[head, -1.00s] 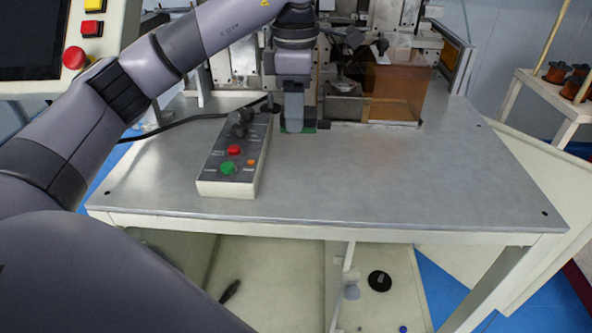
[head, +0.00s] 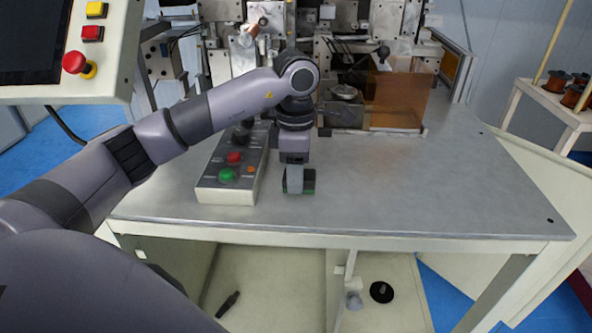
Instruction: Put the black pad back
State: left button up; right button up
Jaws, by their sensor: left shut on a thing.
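My left gripper (head: 296,184) points down over the grey table, just right of the control box. It is shut on a small dark block with green on it, which seems to be the black pad (head: 309,182). The pad shows on both sides of the fingers, and its middle is hidden behind them. It is at or just above the table top; I cannot tell whether it touches. My right gripper is not in view.
The control box (head: 213,186) with red, green and orange buttons stands close left of the gripper. Behind are the winder machine and an amber guard (head: 397,100). The table top (head: 420,185) is clear at right. A round black object (head: 381,292) lies below the table.

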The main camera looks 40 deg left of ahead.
pick_arm(q)
jog(key=o, duration=0.6)
jog(key=shift+f, duration=0.15)
jog(key=o, duration=0.4)
notch_tip(320, 180, up, 12)
jog(key=shift+r+p, duration=0.2)
jog(key=shift+p, duration=0.55)
